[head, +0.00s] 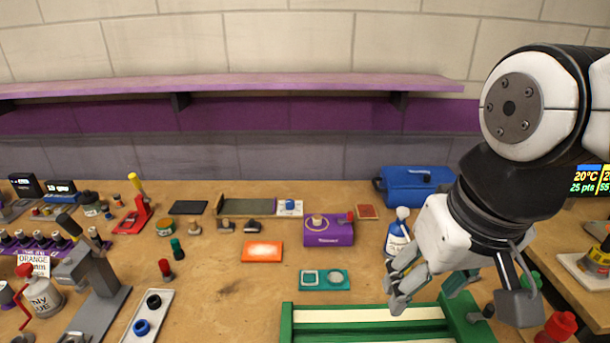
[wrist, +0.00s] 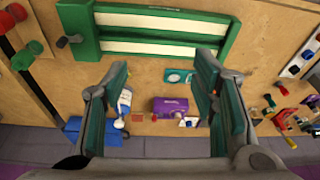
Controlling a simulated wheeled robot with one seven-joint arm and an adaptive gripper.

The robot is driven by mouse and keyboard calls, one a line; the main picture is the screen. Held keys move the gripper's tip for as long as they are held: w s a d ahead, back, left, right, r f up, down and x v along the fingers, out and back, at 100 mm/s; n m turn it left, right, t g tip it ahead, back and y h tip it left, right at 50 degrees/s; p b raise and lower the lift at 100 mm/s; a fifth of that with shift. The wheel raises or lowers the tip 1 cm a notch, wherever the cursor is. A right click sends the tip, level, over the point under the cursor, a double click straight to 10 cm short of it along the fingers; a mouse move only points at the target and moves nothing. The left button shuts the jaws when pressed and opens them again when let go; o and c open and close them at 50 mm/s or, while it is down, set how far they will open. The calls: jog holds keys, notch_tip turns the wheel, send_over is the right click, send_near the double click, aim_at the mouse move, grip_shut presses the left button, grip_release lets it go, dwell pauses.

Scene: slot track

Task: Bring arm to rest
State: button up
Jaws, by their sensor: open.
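My gripper (head: 402,285) hangs at the right of the head view, fingers pointing down and left, above the right part of the bench near the green slot track. In the wrist view my gripper (wrist: 160,92) has its two green-padded fingers wide apart with nothing between them in its hold. The slot track (head: 287,322), a green frame with cream strips, lies at the front edge of the head view, partly cut off. It also shows at the top of the wrist view (wrist: 225,28). My arm comes in from the right and hides part of the bench behind it.
A white-and-blue bottle (head: 397,236) stands close behind my gripper. A blue case (head: 408,190), a purple box (head: 328,232) and a teal tray (head: 312,279) are nearby. A purple shelf (head: 230,86) spans the wall. The bench's middle has bare patches.

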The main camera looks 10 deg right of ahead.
jog(key=shift+s+a+f+n, duration=0.2)
jog(key=shift+s+n, duration=0.1)
jog(key=shift+s, duration=0.35)
jog(key=shift+s+a+f+n, duration=0.15)
jog(key=shift+s+n, duration=0.15)
jog(key=shift+s, duration=0.3)
jog(key=shift+r, duration=0.1)
